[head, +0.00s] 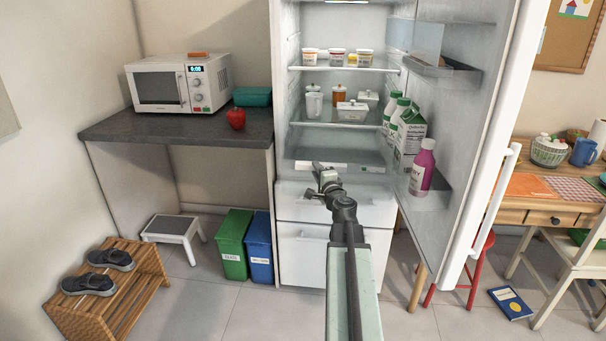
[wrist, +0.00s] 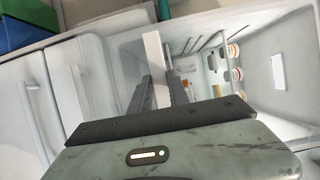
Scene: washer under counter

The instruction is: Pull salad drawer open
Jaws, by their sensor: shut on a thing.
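The fridge (head: 281,110) stands open, with its door (head: 500,130) swung out to the right. The salad drawer (head: 306,165) is the low white-fronted part at the bottom of the fridge compartment, under the glass shelf. My gripper (head: 328,182) is at its front, and my arm hides part of it. In the wrist view, where the fridge appears turned on its side, my gripper (wrist: 162,84) has its two dark fingers at a white upright panel (wrist: 153,55), which looks like the salad drawer's front. The fingers are shut on it; the exact contact is partly hidden.
White drawers with handles (head: 300,237) lie below. Bottles and a milk carton (head: 411,135) fill the door shelf on the right. Green (head: 233,245) and blue (head: 259,248) bins stand to the left. A red stool (head: 470,285) is behind the door. Tubs (head: 337,57) stand on upper shelves.

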